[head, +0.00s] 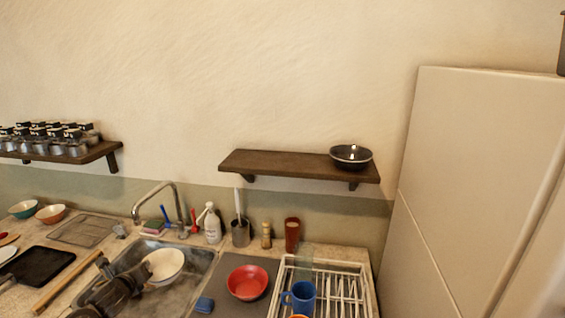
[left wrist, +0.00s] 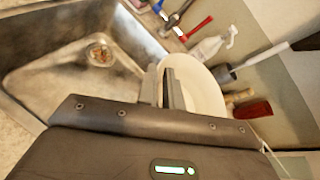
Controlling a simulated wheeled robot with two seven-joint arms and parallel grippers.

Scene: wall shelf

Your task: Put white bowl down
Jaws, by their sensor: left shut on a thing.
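The white bowl (head: 166,264) is over the sink (head: 205,262), tilted with its inside showing. My left gripper (head: 143,273) is shut on the left side of its rim. In the left wrist view the bowl (left wrist: 208,92) shows beyond the dark gripper body, with the two fingers (left wrist: 163,88) close together at its rim. I cannot tell whether the bowl touches the sink. My right gripper is not in view.
The wall shelf (head: 270,165) holds a dark bowl (head: 351,155) at its right end; its left part is bare. A faucet (head: 160,192) stands behind the sink. A red bowl (head: 247,282) and a dish rack (head: 340,268) with a blue mug (head: 302,296) are to the right.

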